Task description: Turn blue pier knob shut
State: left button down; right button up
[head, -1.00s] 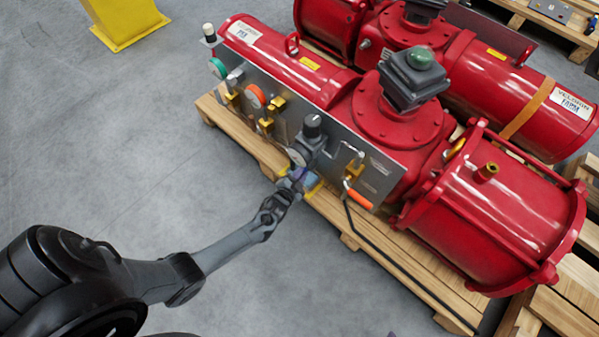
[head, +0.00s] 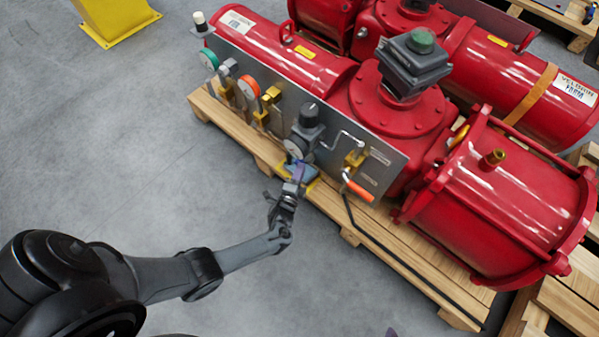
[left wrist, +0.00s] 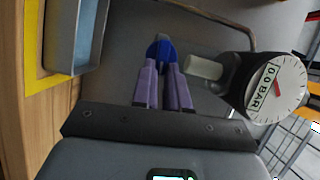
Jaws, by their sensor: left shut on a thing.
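The blue knob (left wrist: 160,54) shows in the left wrist view, in front of a grey panel and left of a round gauge (left wrist: 276,90) that reads 0.0 BAR. My left gripper (left wrist: 163,75) has two purple fingers shut on the blue knob, near its lower part. In the head view my left gripper (head: 299,172) is at the lower front of the grey panel (head: 385,178), below the dark regulator (head: 308,125). The knob is hidden there. My right gripper is not in view.
Red actuator cylinders (head: 490,205) stand on a wooden pallet (head: 240,133). An orange-handled valve (head: 358,190) is right of my gripper, and a black hose runs down beyond it. A blue-grey tray (left wrist: 75,35) on yellow is close at left in the wrist view. Grey floor at left is open.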

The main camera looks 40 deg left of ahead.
pick_arm(q)
jog(key=shift+f+m, duration=0.15)
jog(key=shift+m, duration=0.25)
jog(key=c, duration=1.1)
grip_release()
jog(key=shift+p+v, duration=1.95)
jog(key=shift+v, duration=3.45)
jog(key=shift+f, duration=0.1)
